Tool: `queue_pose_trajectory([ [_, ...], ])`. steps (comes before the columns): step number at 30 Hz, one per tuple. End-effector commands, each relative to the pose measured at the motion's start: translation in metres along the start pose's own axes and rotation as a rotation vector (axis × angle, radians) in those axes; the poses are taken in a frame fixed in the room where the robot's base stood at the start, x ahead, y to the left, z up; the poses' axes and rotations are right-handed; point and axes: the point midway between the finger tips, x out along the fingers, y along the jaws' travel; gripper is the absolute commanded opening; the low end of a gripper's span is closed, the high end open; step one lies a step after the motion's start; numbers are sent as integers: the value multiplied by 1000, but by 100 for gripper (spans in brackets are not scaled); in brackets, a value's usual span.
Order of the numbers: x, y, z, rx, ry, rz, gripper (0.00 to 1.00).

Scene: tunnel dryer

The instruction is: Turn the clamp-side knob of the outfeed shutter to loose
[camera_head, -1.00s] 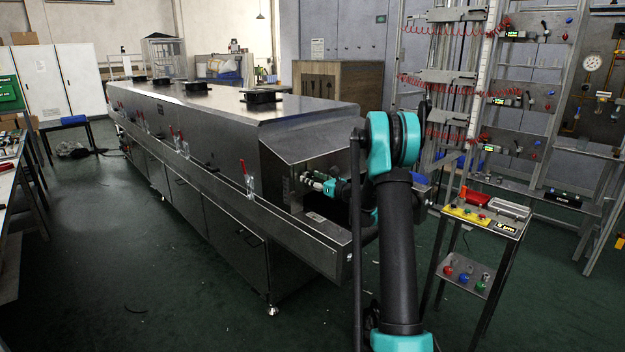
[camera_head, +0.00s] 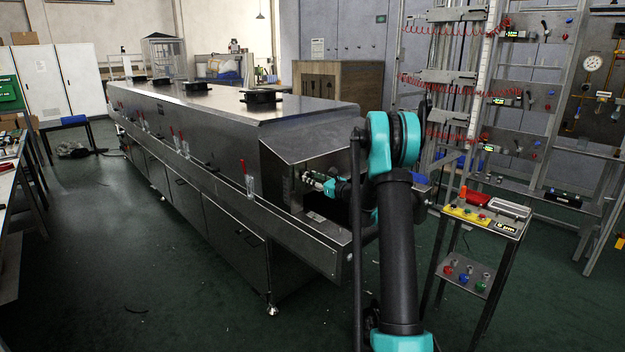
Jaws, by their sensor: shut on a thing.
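The long steel tunnel dryer (camera_head: 225,200) runs from the back left to the middle of the view. Its near end has an open hood, where the outfeed shutter is hardly visible. My gripper (camera_head: 314,181) is at this end opening, pointing left toward the inner side wall. Its jaws are closed on a small part there, in the place of a knob. The knob is mostly hidden by the fingers and too small to make out. My arm stands in front and hides the right part of the opening.
A workbench is at the left edge. The green floor left of the dryer is mostly clear.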

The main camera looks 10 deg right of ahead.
Motion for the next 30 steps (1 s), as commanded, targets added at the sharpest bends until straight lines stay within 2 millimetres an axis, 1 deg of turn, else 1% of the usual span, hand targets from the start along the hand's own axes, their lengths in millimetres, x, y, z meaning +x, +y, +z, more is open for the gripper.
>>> queue_pose_trajectory([
  [8, 0, 0, 0, -231, 0, 0, 6],
  [30, 0, 0, 0, -934, 0, 1, 6],
])
